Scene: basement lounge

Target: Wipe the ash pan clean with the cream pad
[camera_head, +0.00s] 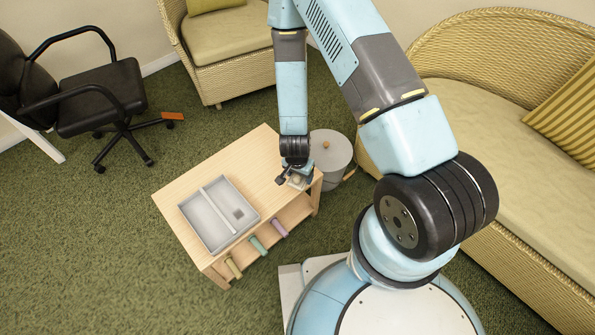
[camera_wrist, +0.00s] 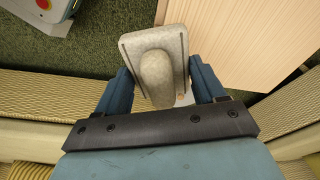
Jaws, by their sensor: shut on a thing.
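The grey ash pan (camera_head: 202,222) lies on the wooden table's left part in the head view. A pale divider splits it lengthwise, and a small dark grey patch (camera_head: 238,213) shows in its right compartment. My gripper (camera_head: 297,176) is at the table's right end, apart from the pan. In the wrist view my gripper (camera_wrist: 160,80) is shut on the raised handle of the cream pad (camera_wrist: 143,47), with a finger on each side. The pad's underside is hidden, and I cannot tell whether it touches the table.
The wooden table (camera_head: 239,165) is bare between pan and gripper. Several coloured rolls (camera_head: 259,246) sit on its lower shelf. A grey lidded bin (camera_head: 331,152) stands close at its right end. A wicker sofa (camera_head: 480,130) is at right, a black chair (camera_head: 100,98) at left.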

